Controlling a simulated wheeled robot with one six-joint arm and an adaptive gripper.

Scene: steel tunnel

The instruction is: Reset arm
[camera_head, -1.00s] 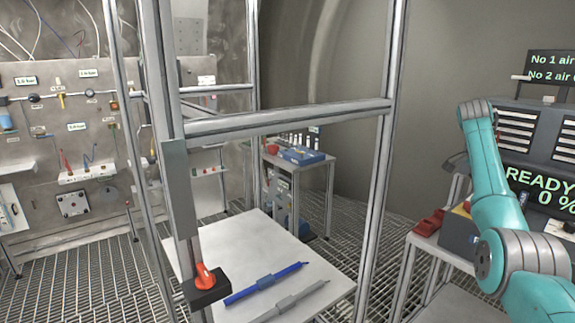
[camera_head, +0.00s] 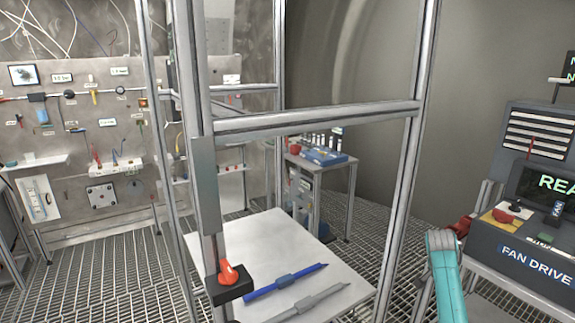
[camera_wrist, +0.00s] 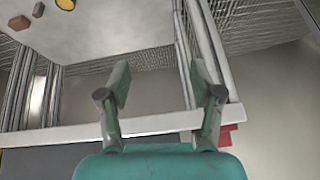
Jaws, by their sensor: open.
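My gripper (camera_wrist: 160,95) shows in the wrist view with its two fingers spread apart and nothing between them. Beyond the fingers are a pale panel or table edge (camera_wrist: 130,131) and metal posts; I cannot tell exactly how far off they are. In the head view my teal arm (camera_head: 445,285) stands low at the right, in front of the fan drive console (camera_head: 530,255). The gripper itself is not visible in the head view.
A metal frame (camera_head: 315,119) with upright posts stands in the middle, around a white table (camera_head: 245,238) bearing a blue tool (camera_head: 285,281) and a grey tool (camera_head: 308,302). A red lever (camera_head: 229,274) is on the near post. A wall panel (camera_head: 85,215) is at left.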

